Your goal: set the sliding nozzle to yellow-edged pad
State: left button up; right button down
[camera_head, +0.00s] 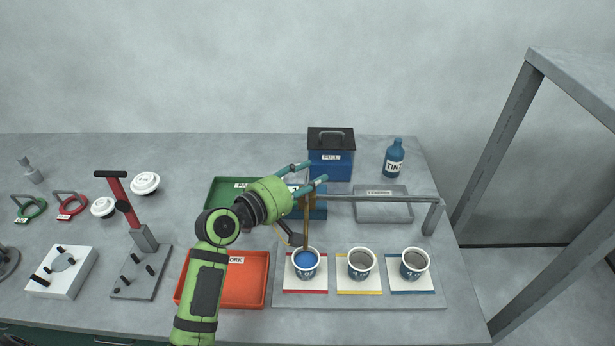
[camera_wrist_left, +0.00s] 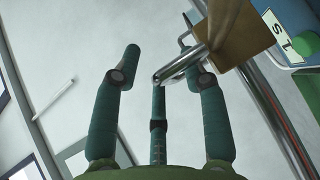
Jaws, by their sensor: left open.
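The sliding nozzle (camera_head: 306,222) is a brown upright piece on the grey rail (camera_head: 375,198). It stands at the rail's left part, above a cup with blue content (camera_head: 306,260) on the red-edged pad (camera_head: 306,291). The yellow-edged pad (camera_head: 359,291) is just to the right and bears a cup (camera_head: 361,262) with a greyish inside. My left gripper (camera_head: 317,171) is open at the rail's left end, beside the nozzle. In the left wrist view, a metal handle (camera_wrist_left: 183,66) next to a brown block (camera_wrist_left: 243,32) lies by the open fingers (camera_wrist_left: 165,65); contact is unclear.
A blue-edged pad (camera_head: 412,288) with a third cup (camera_head: 415,262) is at the right. The rail's post (camera_head: 433,216) stands behind it. An orange tray (camera_head: 245,282), a green tray (camera_head: 222,192), a blue box (camera_head: 330,165) and a bottle (camera_head: 394,160) surround the rail.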

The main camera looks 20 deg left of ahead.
pick_arm(q)
grip_shut()
jog(key=shift+w+d, duration=0.1)
jog(key=shift+d, duration=0.15)
jog(key=w+d+p, duration=0.1)
jog(key=d, duration=0.2)
jog(key=w+d+p, duration=0.1)
jog(key=d, duration=0.3)
jog(key=w+d+p, duration=0.1)
jog(key=d+p, duration=0.1)
jog(key=d, duration=0.1)
jog(key=shift+d, duration=0.35)
